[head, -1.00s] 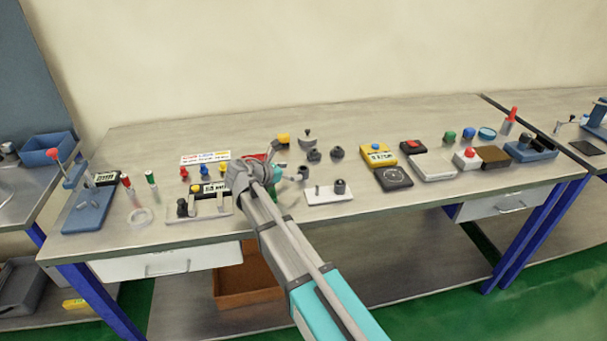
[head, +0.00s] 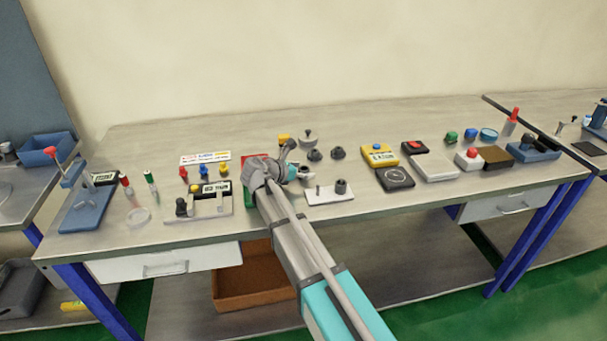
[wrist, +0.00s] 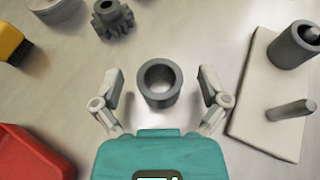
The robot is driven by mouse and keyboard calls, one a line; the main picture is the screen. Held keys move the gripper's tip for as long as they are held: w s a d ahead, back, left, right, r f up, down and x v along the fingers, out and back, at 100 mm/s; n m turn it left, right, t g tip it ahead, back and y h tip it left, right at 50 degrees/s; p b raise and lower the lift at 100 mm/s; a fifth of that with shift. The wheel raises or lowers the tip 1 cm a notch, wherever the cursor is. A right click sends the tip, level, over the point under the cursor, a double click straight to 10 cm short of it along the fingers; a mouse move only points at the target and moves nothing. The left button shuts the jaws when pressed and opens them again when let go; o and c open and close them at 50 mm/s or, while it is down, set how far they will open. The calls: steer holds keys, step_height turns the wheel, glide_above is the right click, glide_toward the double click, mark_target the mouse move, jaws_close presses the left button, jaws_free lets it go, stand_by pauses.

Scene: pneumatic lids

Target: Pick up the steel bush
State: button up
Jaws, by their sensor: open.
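The steel bush (wrist: 160,83) is a short grey ring standing upright on the bench, its round bore facing up in the wrist view. My gripper (wrist: 161,76) is open, with one finger on each side of the bush and a visible gap on both sides. In the head view the bush (head: 304,172) shows as a small grey shape just right of my gripper (head: 291,173), which partly covers this spot.
A white plate (wrist: 262,115) with a thick grey cylinder and a thin pin stands close right of my gripper. A dark gear (wrist: 113,20) lies beyond the bush. A red tray (wrist: 30,155) and a yellow item (wrist: 10,42) are on the left.

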stand_by(0.3)
jaws_close()
stand_by(0.3)
steer(key=shift+r, duration=0.1)
step_height(320, 180, up, 2)
steer(key=p, duration=0.2)
steer(key=shift+r+p, duration=0.25)
steer(key=shift+p, duration=0.1)
steer(key=s+a+r+p, duration=0.6)
steer(key=s+r+p, duration=0.4)
steer(key=s, duration=0.2)
steer(key=shift+s+a+r, duration=0.15)
steer(key=shift+a, duration=0.25)
